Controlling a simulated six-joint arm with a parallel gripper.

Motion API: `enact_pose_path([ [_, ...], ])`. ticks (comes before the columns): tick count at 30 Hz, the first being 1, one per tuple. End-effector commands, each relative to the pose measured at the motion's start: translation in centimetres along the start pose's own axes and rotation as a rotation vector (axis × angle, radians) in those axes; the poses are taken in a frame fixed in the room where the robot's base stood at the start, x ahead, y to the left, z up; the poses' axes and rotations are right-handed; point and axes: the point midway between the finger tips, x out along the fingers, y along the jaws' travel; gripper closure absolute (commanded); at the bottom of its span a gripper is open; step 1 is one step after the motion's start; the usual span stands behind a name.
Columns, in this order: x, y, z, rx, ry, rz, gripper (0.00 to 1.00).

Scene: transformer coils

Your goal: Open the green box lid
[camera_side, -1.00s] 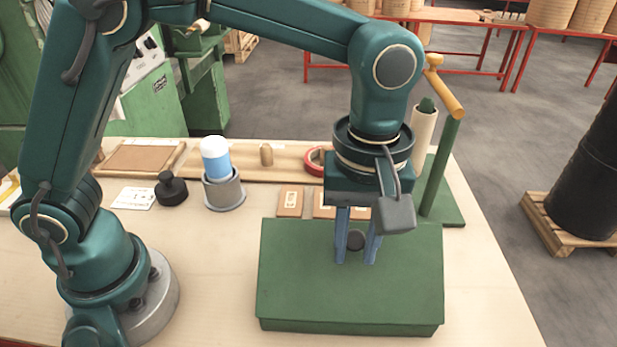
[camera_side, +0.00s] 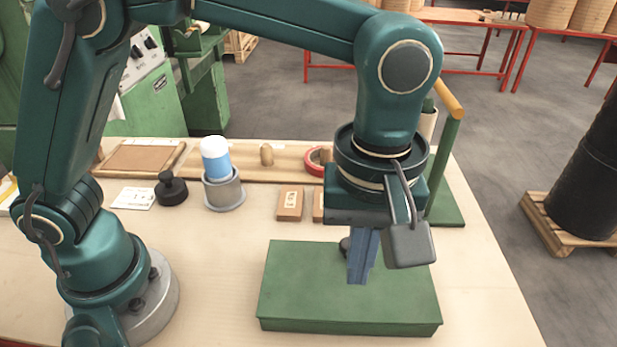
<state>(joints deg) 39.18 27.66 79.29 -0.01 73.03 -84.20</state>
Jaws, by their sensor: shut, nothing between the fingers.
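The green box (camera_side: 345,327) stands at the front of the table. Its green lid (camera_side: 305,285) lies down over it, and no gap shows. A dark round knob (camera_side: 345,244) near the lid's far edge is partly hidden by my fingers. My gripper (camera_side: 357,281) points down over the lid, with its blue fingers together and empty. The fingers are in front of the knob and a little to its right in the picture. I cannot tell whether they touch the lid.
Behind the box are tan blocks (camera_side: 290,203), a red tape roll (camera_side: 314,161) and a green post (camera_side: 445,165) with a yellow top. A blue-and-white cylinder (camera_side: 216,157) stands in a grey holder (camera_side: 223,191). The table left of the box is clear.

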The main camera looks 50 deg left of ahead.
Motion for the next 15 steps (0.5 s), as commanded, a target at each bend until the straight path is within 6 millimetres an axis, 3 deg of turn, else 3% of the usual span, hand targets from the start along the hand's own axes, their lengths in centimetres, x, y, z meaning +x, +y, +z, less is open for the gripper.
enact_pose_path([
  [15, -0.1, 0.0, 2.0, 0.002, 0.000, 0.000, 1.00],
])
